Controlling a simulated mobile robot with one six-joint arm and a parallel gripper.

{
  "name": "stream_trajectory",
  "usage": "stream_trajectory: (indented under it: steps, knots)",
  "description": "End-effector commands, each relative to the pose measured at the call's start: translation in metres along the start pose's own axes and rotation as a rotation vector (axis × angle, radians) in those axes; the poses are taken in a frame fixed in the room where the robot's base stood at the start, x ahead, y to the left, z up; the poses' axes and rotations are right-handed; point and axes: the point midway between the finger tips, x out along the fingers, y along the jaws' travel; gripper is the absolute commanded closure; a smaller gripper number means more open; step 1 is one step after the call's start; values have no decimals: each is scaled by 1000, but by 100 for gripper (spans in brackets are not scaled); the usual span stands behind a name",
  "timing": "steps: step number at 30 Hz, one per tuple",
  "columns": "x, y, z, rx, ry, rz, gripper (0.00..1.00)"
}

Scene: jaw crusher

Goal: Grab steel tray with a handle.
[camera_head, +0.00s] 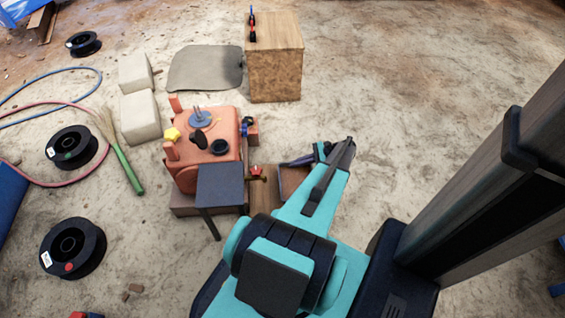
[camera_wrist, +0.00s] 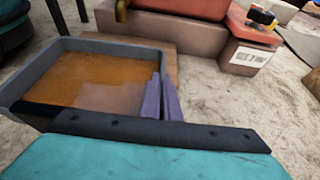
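The steel tray (camera_wrist: 95,43) has a grey rim and an orange-brown inside. It fills the left of the wrist view, and part of it shows in the head view (camera_head: 293,182) beside the orange machine. No handle can be made out. My gripper (camera_wrist: 163,82) has two purple fingers, close together, at the tray's right wall. In the head view my gripper (camera_head: 288,163) is at the tray's far side, partly behind my teal arm. Whether the fingers touch or pinch the wall is unclear.
The orange jaw crusher (camera_head: 225,128) stands on a brown base left of the tray, with a dark square plate (camera_head: 220,184) in front. A wooden block (camera_head: 275,75) stands behind. Black spools (camera_head: 72,248) and a green-handled brush (camera_head: 125,165) lie left. Floor at right is largely clear.

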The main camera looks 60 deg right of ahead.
Motion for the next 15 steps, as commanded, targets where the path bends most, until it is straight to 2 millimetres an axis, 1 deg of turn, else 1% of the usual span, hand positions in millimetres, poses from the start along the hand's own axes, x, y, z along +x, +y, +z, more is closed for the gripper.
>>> stream_trajectory:
  steps: [1,6,9,15]
  knots:
    - [-11,-2,-3,1,-1,-2,100]
    - [-33,-2,-12,1,-1,-1,100]
    - [-41,-1,-16,1,-1,-1,100]
    - [-47,0,-19,0,-1,0,100]
